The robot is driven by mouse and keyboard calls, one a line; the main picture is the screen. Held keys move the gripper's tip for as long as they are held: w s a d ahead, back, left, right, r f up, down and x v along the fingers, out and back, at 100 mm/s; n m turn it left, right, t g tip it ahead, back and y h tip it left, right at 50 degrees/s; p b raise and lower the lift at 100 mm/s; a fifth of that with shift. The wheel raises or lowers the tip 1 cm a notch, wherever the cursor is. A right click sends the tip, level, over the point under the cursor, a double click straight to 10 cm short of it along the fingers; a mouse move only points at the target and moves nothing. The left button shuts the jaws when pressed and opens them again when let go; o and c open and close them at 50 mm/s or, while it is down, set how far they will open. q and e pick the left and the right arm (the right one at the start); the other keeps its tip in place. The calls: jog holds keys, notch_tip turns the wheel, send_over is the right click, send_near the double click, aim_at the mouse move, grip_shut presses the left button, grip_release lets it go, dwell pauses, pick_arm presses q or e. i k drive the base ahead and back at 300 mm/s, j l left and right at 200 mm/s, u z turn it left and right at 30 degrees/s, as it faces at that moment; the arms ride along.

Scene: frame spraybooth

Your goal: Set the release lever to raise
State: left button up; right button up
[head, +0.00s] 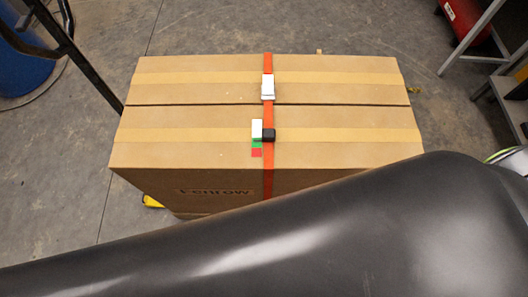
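No part is plainly marked as the release lever. A small black block (268,135) sits on an orange strap (267,172) that runs over a large cardboard box (180,152). Directly left of the block is a small panel (257,129), white at the top with green and red patches below. A silver-white buckle (268,88) is on the same strap farther back. I cannot read a raise mark or the block's setting. Neither of my grippers is in view. A large dark arm link, apparently mine, crosses the foreground and hides the lower right.
The box stands on a grey concrete floor (70,200). A blue drum (25,60) and a dark metal frame (75,55) are at the left. A metal rack (470,40) and a red object (462,20) are at the upper right. Floor behind the box is clear.

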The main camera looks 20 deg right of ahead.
aim_at(24, 21)
jog(key=i+j+z, duration=0.35)
jog(key=j, duration=1)
jog(key=j+z, duration=0.35)
jog(key=j, duration=1)
jog(key=k+j+z, duration=0.15)
jog(key=j+z, duration=0.2)
jog(key=j, duration=1.05)
